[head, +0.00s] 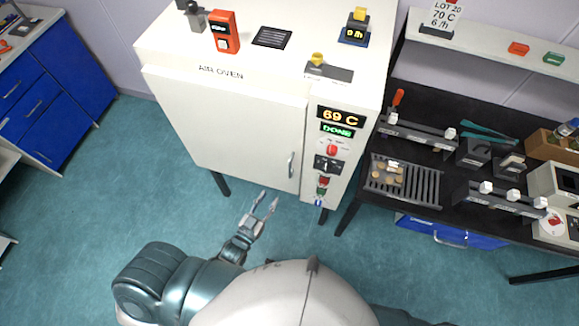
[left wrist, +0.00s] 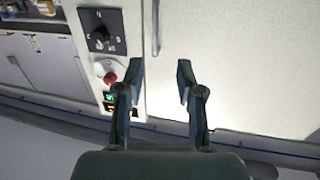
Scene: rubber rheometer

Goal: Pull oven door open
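The white air oven (head: 222,70) stands against the wall, and its door (head: 235,130) looks shut. The vertical metal door handle (head: 291,165) is near the door's right edge, beside the control panel. My left gripper (head: 270,205) is in front of and below the handle in the head view, apart from it. In the left wrist view the two fingers (left wrist: 160,68) are spread with nothing between them. The handle (left wrist: 155,28) shows just beyond the fingertips, roughly in line with the gap, on the door (left wrist: 240,65). My right gripper is in neither view.
The oven panel display (head: 340,116) reads 69 C with a green DONE sign below. A black bench (head: 440,215) with a slotted rack (head: 405,182) and other gear stands to the right. Blue cabinets (head: 50,100) are far left. The teal floor before the oven is clear.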

